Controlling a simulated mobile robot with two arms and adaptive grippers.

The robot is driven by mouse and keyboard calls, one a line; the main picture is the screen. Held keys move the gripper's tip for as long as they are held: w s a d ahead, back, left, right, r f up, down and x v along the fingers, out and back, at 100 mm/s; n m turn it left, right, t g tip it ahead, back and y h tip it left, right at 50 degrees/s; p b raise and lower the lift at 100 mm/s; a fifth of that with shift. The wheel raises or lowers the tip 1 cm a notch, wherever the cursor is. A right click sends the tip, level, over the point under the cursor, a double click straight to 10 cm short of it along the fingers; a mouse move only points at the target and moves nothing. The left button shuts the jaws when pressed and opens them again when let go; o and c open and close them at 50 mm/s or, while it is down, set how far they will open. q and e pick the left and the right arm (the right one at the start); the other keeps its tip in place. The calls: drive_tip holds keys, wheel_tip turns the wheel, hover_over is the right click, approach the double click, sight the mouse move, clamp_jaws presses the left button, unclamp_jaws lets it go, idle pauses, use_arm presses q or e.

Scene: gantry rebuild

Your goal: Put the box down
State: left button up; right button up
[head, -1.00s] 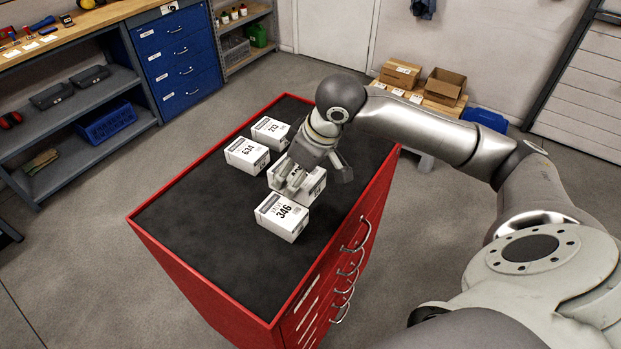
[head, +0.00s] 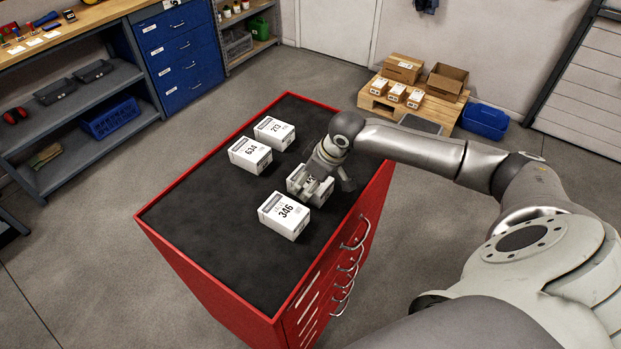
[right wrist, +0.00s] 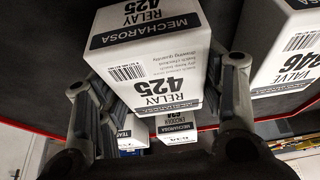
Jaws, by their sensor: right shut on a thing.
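My right gripper (head: 316,187) is shut on a white box, the relay box marked 425 (right wrist: 150,55). In the right wrist view, a finger lies along each side of it. In the head view the fingers cover much of the held box, above or on the dark top of the red cabinet (head: 210,220). I cannot tell whether its underside touches the top. The valve box 346 (head: 285,214) stands close in front of it. My left gripper is not in view.
White boxes 634 (head: 250,155) and 213 (head: 274,132) stand farther back on the cabinet. The cabinet's front left top is bare. A pallet (head: 440,108) with cartons and small boxes sits on the floor behind, beside a blue bin (head: 486,121).

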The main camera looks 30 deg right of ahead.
drive_tip(key=o, duration=1.2)
drive_tip(key=shift+f, duration=0.1)
drive_tip(key=shift+s+d+r, duration=0.1)
drive_tip(key=shift+d+r, duration=0.05)
drive_tip(key=shift+r, duration=0.4)
drive_tip(key=b+v, duration=0.1)
drive_tip(key=v, duration=1)
drive_tip(key=shift+s+r+b, duration=0.1)
drive_tip(key=shift+s+b, duration=0.05)
drive_tip(key=shift+b, duration=0.25)
